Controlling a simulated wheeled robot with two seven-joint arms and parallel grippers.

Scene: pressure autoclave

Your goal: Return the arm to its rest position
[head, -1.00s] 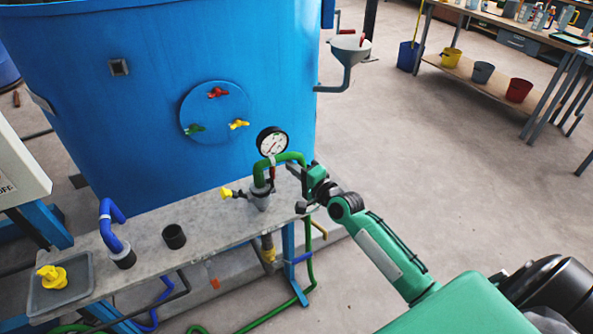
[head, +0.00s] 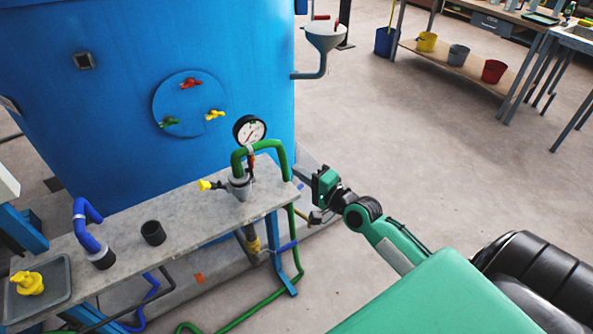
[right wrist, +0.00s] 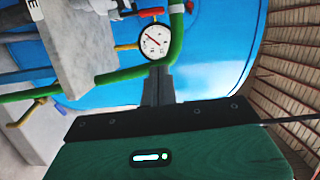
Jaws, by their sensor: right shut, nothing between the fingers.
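My right gripper (head: 308,190) is in the head view, just off the right end of the grey bench (head: 205,210). It is shut and holds nothing. In the right wrist view its closed fingers (right wrist: 157,88) point toward the pressure gauge (right wrist: 153,41) and the green pipe (right wrist: 176,35), with the blue tank behind. In the head view the gauge (head: 250,130) stands on the bench beside the green pipe (head: 283,160), a little left of the gripper. I cannot tell whether the gripper clears the pipe in depth, but a gap shows. My left gripper is not in view.
The blue tank (head: 120,80) with red, green and yellow handles stands behind the bench. A blue pipe (head: 82,225), a dark cup (head: 153,233) and a yellow fitting (head: 28,283) are on the bench. A funnel (head: 325,38) juts from the tank. Open floor lies to the right.

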